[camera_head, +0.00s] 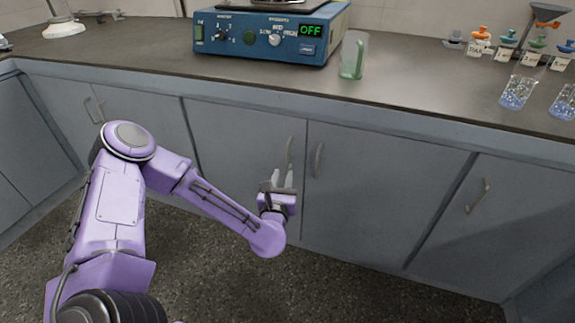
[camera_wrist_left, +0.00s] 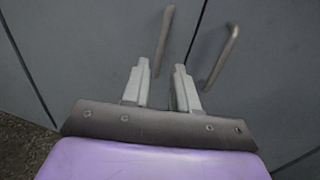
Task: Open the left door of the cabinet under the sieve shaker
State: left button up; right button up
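The blue sieve shaker (camera_head: 262,44) stands on the counter, its display reading OFF. Below it are the grey left door (camera_head: 240,140) and the right door (camera_head: 370,185), with a dark seam between them. The left door's curved bar handle (camera_head: 289,150) is near the seam. My left gripper (camera_head: 282,177) is open and empty just below this handle. In the left wrist view the left handle (camera_wrist_left: 164,38) appears beyond the gap between the open fingertips (camera_wrist_left: 160,66), apart from them as far as I can tell. My right gripper is not in view.
The right door's handle (camera_head: 319,160) is close to the right of my left gripper, and also shows in the left wrist view (camera_wrist_left: 222,58). A glass beaker (camera_head: 353,56), more beakers (camera_head: 517,92) and stoppered bottles (camera_head: 480,42) stand on the counter (camera_head: 420,75). The speckled floor (camera_head: 300,285) before the doors is clear.

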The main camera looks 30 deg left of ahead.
aim_at(287, 160)
pick_arm(q)
jog(key=x, duration=0.9)
jog(key=shift+f+b, duration=0.1)
jog(key=shift+b, duration=0.3)
grip_shut()
